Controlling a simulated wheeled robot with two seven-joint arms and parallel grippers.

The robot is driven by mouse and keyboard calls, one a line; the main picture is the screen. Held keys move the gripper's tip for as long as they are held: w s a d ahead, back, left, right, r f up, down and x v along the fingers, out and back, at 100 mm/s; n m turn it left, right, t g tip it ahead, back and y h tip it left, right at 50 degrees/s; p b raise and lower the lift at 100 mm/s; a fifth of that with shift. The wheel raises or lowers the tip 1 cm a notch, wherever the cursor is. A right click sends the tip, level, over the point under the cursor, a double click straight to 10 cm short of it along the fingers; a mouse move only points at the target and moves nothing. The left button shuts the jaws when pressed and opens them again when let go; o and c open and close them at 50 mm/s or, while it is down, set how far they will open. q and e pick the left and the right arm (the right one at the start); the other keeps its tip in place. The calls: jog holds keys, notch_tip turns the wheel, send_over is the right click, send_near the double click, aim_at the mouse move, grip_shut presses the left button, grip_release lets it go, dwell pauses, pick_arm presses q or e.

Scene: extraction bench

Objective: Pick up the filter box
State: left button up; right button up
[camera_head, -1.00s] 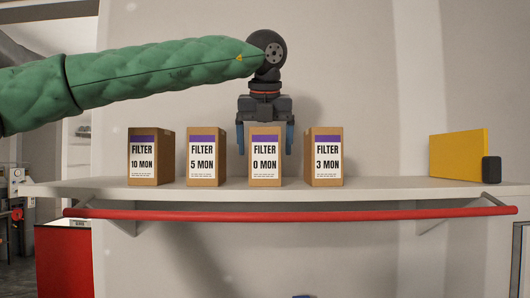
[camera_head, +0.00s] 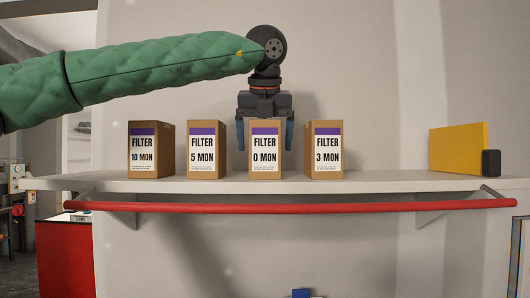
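Several brown filter boxes with purple-and-white labels stand upright in a row on the white shelf (camera_head: 390,181). From left they read 10 MON (camera_head: 150,150), 5 MON (camera_head: 206,150), 0 MON (camera_head: 265,150) and 3 MON (camera_head: 324,150). My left gripper (camera_head: 265,147) points down over the 0 MON box. Exact depth relative to the box is unclear. My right gripper is not in view.
A red rail (camera_head: 300,208) runs along the shelf's front. A yellow panel (camera_head: 458,150) with a dark block (camera_head: 491,163) stands at the shelf's right. The shelf is clear between the 3 MON box and the panel. A small blue object (camera_head: 301,293) shows at the bottom edge.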

pick_arm(q)
jog(key=shift+f, duration=0.15)
dwell(0.5)
jog(key=c, duration=1.1)
jog(key=shift+c, duration=0.5)
